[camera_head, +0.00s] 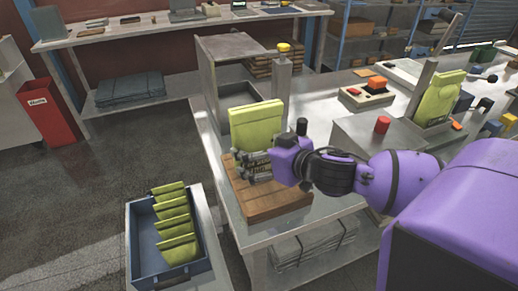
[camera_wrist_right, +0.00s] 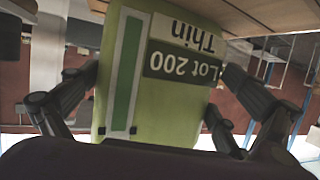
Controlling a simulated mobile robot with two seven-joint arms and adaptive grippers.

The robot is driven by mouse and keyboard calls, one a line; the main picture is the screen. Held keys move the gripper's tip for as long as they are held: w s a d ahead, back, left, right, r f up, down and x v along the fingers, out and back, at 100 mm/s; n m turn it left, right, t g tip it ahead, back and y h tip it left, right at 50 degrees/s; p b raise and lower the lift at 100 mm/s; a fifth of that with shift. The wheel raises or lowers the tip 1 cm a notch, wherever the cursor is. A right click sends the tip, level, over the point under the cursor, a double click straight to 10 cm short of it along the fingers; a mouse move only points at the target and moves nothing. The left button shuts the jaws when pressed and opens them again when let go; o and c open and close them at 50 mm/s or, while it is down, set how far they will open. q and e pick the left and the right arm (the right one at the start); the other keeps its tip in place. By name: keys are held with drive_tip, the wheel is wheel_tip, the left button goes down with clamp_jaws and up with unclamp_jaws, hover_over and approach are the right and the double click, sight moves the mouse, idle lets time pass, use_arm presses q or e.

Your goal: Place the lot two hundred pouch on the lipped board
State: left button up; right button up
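The lime-green pouch (camera_head: 257,125) stands upright at the brown wooden board (camera_head: 268,202) on the bench. In the right wrist view the pouch (camera_wrist_right: 155,85) fills the middle, with an upside-down "Lot 200 Thin" label and a green stripe. My right gripper (camera_head: 256,167) is shut on the pouch, with a finger at each side edge in the wrist view. The gripper hides the pouch's lower part in the head view, so I cannot tell whether it touches the board. The board's edge (camera_wrist_right: 270,14) shows at the top of the wrist view. My left gripper is not in view.
A blue tray (camera_head: 143,240) with several similar green pouches stands at the lower left. A grey metal housing (camera_head: 228,47) and post are behind the board. Another green pouch (camera_head: 440,97) leans on a machine with a red button (camera_head: 382,124) at the right.

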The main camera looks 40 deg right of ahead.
drive_tip(key=shift+r, duration=0.15)
drive_tip(key=shift+s+r, duration=0.1)
drive_tip(key=shift+s, duration=0.15)
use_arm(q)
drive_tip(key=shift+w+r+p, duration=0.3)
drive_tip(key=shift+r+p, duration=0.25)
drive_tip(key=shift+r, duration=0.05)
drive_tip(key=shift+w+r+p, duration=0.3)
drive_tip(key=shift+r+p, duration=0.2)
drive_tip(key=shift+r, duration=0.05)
use_arm(e)
drive_tip(key=v, duration=1.1)
drive_tip(key=shift+s+r, duration=0.2)
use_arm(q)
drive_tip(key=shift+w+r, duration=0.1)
use_arm(e)
drive_tip(key=shift+d, duration=0.1)
